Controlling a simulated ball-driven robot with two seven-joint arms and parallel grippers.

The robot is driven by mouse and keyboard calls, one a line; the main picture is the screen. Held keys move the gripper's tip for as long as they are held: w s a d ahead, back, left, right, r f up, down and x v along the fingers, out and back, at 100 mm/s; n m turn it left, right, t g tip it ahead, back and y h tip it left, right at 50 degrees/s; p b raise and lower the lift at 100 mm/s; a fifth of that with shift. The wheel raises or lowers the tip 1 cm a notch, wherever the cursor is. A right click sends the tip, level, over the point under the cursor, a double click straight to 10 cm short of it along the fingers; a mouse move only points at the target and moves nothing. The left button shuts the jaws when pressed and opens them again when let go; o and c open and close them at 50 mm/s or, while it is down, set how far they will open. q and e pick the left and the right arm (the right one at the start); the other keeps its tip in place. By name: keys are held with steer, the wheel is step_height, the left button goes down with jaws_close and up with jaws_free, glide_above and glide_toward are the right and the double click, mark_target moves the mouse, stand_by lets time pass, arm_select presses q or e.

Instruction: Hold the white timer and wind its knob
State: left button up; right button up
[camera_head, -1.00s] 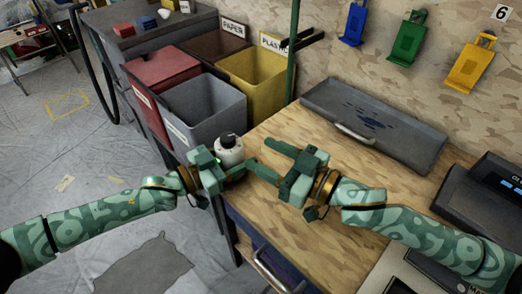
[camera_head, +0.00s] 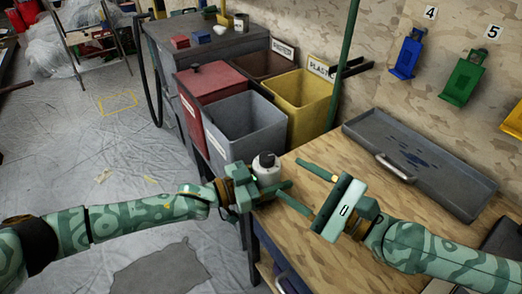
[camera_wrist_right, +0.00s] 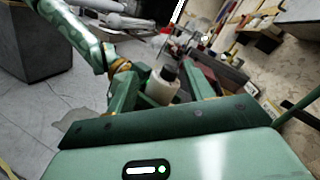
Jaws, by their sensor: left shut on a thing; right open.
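The white timer (camera_head: 268,176), a small upright cylinder with a black knob (camera_head: 266,159) on top, is at the left edge of the wooden workbench. My left gripper (camera_head: 262,188) is shut on its body, and its fingers partly hide the lower part. In the right wrist view the timer (camera_wrist_right: 161,90) shows between my right gripper's fingers, some way beyond them, with the black knob (camera_wrist_right: 169,73) tilted towards the upper right. My right gripper (camera_head: 291,178) is open and empty, to the right of the timer, its fingers pointing at it and apart from the knob.
The workbench (camera_head: 345,180) is bare around the grippers. A grey tray (camera_head: 450,188) lies at its back. A grey bin (camera_head: 225,140), a red bin (camera_head: 205,85) and a yellow bin (camera_head: 310,110) stand just behind the timer. A green post (camera_head: 345,60) rises behind the bench.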

mark_target(267, 159)
steer(key=w+a+m, duration=0.2)
steer(key=w+m, duration=0.1)
steer(key=w+a+f+m+t+h, duration=0.1)
steer(key=w+a+m, duration=0.1)
steer(key=w+a, duration=0.1)
steer(key=w+a+m+h, duration=0.1)
steer(key=w+a+m, duration=0.1)
steer(key=w+m, duration=0.1)
steer(key=shift+w+a+f+m, duration=0.2)
steer(key=shift+w+f+m, duration=0.1)
steer(key=shift+w+f, duration=0.05)
steer(key=c, duration=1)
